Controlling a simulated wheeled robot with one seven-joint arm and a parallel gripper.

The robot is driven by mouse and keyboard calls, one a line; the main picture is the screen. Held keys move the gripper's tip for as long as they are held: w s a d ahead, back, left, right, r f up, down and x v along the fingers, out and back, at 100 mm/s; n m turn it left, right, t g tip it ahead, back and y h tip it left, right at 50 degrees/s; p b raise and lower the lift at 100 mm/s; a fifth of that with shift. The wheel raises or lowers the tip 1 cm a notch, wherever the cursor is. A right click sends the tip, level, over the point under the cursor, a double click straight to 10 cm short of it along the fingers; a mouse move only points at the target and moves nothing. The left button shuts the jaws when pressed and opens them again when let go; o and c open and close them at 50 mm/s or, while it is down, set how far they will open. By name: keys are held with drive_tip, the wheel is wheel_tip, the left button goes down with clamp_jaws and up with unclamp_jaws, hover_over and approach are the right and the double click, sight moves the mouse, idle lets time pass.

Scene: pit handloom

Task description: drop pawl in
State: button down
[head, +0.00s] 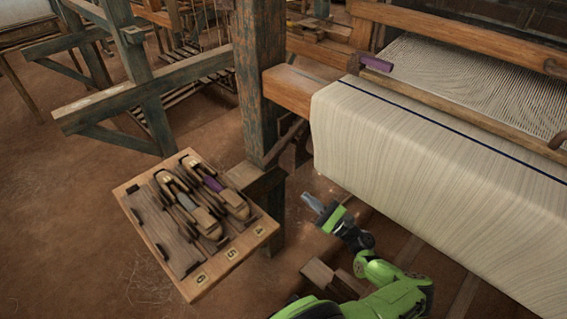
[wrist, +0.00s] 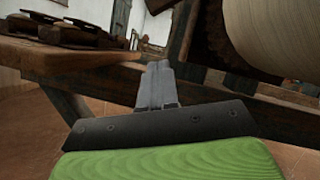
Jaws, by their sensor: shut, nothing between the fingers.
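My gripper (head: 313,204) is shut and empty, in the open space below the front corner of the cloth-covered beam (head: 420,150), right of the loom post (head: 260,85). In the wrist view its closed fingers (wrist: 158,68) point forward, just in front of a dark timber rail (wrist: 225,108). The pale rounded cloth roll (wrist: 270,35) is at the upper right of that view. I cannot clearly pick out the pawl or its ratchet wheel. Dark parts show between the post and the beam end in the head view, but too small to tell what they are.
A wooden board (head: 192,289) with several shuttles stands left of my gripper; its edge (wrist: 75,60) shows in the wrist view. A purple-ended piece (head: 376,63) lies by the top of the cloth. Earthen floor (head: 80,230) is clear on the left.

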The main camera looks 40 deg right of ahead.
drive_tip(key=w+a+r+p, duration=0.1)
drive_tip(key=w+a+r, duration=0.2)
drive_tip(key=w+r, duration=0.4)
drive_tip(key=w, duration=0.3)
drive_tip(key=shift+a+r, duration=0.2)
drive_tip(key=shift+a, duration=0.15)
